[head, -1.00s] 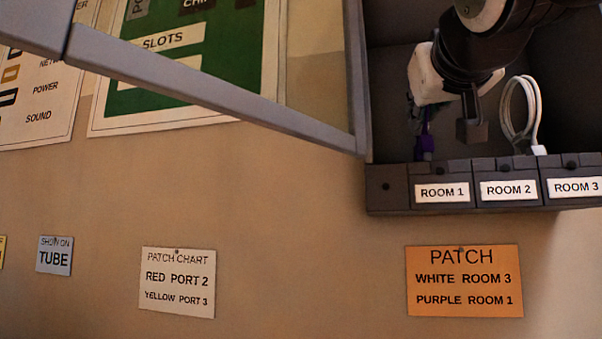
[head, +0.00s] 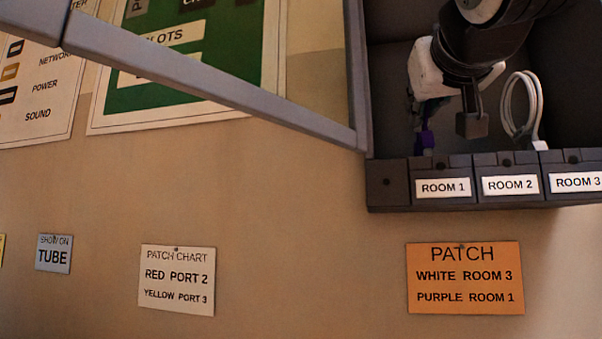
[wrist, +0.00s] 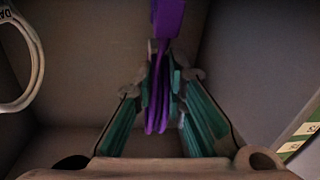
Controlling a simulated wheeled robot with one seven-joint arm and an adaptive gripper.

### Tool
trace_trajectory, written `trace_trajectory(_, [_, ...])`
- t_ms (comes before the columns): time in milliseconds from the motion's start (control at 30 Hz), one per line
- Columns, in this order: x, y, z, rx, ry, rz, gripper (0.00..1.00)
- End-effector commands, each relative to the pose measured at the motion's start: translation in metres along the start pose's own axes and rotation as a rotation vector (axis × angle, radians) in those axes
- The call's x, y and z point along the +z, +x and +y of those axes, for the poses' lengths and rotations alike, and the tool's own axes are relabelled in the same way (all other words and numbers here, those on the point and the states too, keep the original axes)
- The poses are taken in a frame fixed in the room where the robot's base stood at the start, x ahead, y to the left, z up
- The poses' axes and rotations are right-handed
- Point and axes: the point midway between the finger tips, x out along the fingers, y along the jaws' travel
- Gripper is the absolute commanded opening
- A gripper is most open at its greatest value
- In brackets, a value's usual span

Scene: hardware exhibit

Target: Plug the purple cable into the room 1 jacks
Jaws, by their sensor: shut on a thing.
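The purple cable shows in the wrist view as a purple plug (wrist: 168,20) with loops of cord below it. My gripper (wrist: 163,82) is shut on the purple cord, its teal-lined fingers on either side. In the head view the purple plug (head: 424,142) hangs inside the dark box, just behind the room 1 jack block (head: 443,188). My arm partly hides the gripper there. I cannot tell whether the plug touches the block. An orange card (head: 464,304) reads white room 3, purple room 1.
A white cable (head: 534,108) stands coiled behind the room 2 and room 3 blocks (head: 510,185), to the right. The box's left wall and a grey bar (head: 210,88) border the space on the left. Posters and small cards are on the tan wall.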

Motion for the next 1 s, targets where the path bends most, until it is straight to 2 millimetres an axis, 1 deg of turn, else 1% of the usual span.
trace_trajectory(467, [0.0004,-0.0002,0.0000,0.001,0.002,0.001,0.00])
trace_trajectory(1000, [0.0063,-0.0001,-0.0004,0.002,0.002,0.001,0.00])
